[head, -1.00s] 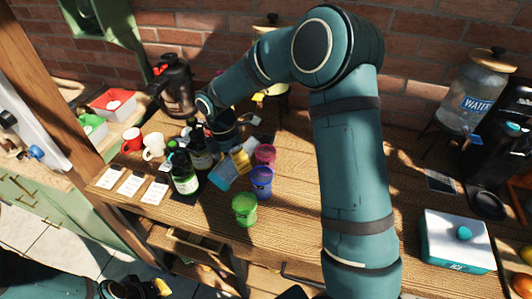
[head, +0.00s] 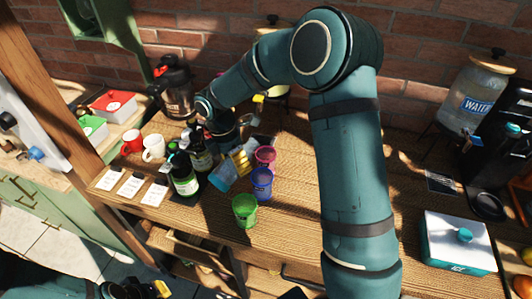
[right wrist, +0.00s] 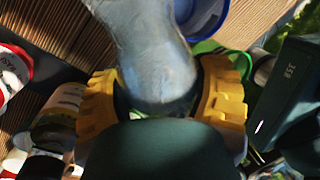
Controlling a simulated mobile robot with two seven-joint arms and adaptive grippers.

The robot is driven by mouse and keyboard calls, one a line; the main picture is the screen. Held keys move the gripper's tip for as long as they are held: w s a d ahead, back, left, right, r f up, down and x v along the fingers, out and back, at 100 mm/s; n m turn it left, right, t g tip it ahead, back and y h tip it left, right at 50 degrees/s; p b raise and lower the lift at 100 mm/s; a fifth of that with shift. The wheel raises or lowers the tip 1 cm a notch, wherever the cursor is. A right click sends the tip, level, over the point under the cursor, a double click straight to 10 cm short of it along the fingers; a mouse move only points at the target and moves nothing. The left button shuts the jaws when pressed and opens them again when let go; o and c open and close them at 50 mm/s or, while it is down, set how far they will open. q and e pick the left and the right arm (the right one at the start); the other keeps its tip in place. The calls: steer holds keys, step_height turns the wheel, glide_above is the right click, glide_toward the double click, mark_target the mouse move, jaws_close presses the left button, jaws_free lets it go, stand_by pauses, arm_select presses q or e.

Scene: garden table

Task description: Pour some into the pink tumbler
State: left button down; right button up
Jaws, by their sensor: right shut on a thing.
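The pink tumbler (head: 265,155) stands upright on the wooden table, behind the blue tumbler (head: 261,181) and the green tumbler (head: 245,209). My right gripper (head: 238,163), with yellow finger pads, is shut on a pale blue translucent vessel (head: 221,178). The vessel is tilted and lies left of the pink tumbler. In the right wrist view the vessel (right wrist: 155,55) sits between both yellow pads, with a blue rim (right wrist: 207,15) beyond it. I cannot see any liquid flowing. My left gripper (head: 160,289) is low at the bottom left, mostly cut off; its opening is unclear.
Dark bottles (head: 184,180) stand close left of the held vessel. A red mug (head: 132,140), a white mug (head: 153,148) and label cards (head: 132,185) are further left. A dark jug (head: 174,88) stands behind. The table front right of the green tumbler is clear.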

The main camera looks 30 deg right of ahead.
stand_by(0.9)
steer(key=shift+d+r+h, duration=0.25)
steer(key=shift+r+h, duration=0.15)
steer(key=shift+h, duration=0.5)
steer(key=h, duration=0.1)
steer(key=d+h, duration=0.1)
steer(key=h, duration=0.1)
steer(key=shift+w+r+t, duration=0.15)
steer(key=shift+r+t, duration=0.25)
steer(key=r+h+p, duration=0.1)
steer(key=r, duration=0.1)
steer(key=r+h+p, duration=0.1)
steer(key=r, duration=0.2)
steer(key=r+m+h+p, duration=0.1)
steer(key=r+h, duration=0.1)
steer(key=shift+a+r+p, duration=0.2)
steer(key=shift+a+p, duration=0.1)
steer(key=r+h, duration=0.1)
steer(key=h, duration=0.2)
steer(key=shift+a+r+m+p, duration=0.15)
steer(key=shift+r+m+p, duration=0.15)
steer(key=shift+r, duration=0.05)
steer(key=shift+s+r+t+h, duration=0.1)
steer(key=shift+s+t+h, duration=0.1)
steer(key=shift+t+h, duration=0.1)
